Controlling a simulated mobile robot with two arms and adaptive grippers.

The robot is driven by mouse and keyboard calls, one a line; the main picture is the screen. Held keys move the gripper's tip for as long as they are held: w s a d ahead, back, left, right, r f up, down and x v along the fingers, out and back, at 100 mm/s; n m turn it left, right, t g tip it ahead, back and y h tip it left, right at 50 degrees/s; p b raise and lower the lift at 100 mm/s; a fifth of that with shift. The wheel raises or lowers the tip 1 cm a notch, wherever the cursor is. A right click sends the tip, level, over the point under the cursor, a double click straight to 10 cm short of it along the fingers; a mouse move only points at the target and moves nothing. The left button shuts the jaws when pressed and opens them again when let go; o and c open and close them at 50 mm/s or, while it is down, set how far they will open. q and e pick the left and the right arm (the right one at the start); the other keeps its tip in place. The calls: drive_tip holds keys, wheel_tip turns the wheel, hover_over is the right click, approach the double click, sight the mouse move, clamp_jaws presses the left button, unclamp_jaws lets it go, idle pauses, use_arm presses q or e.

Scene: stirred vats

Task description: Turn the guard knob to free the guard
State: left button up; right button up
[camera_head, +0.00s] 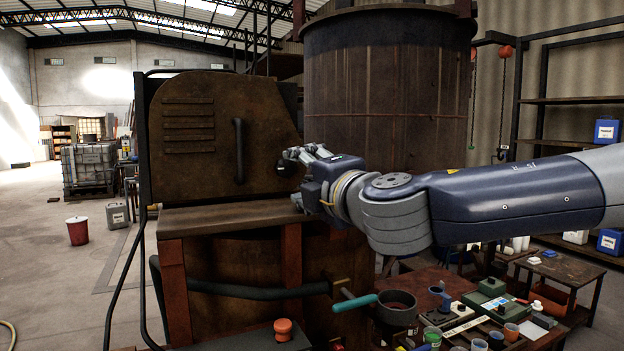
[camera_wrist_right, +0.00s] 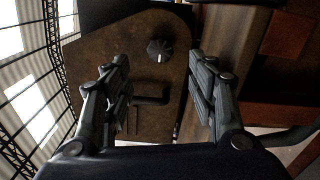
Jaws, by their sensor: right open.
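The guard (camera_head: 195,125) is a rusty brown panel with louvre slots and a black bar handle (camera_head: 239,150). It stands upright on the vat's bench, and also shows in the right wrist view (camera_wrist_right: 110,42). The guard knob (camera_wrist_right: 160,50) is round, black and ribbed, with a white mark, on the guard's face near an edge. In the head view the knob (camera_head: 286,169) is partly covered by my gripper. My right gripper (camera_head: 303,155) is open and empty. In the wrist view its fingers (camera_wrist_right: 160,73) point towards the knob, which lies beyond the gap between them, untouched.
A large rusty vat (camera_head: 390,90) stands just behind my right arm. A wooden ledge (camera_head: 230,217) runs below the guard. A teal-handled valve (camera_head: 355,303) and a red knob (camera_head: 283,329) are lower down. A cluttered red table (camera_head: 440,280) stands at front right. Floor at left is open.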

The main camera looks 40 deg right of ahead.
drive_tip(key=shift+v, duration=1.45)
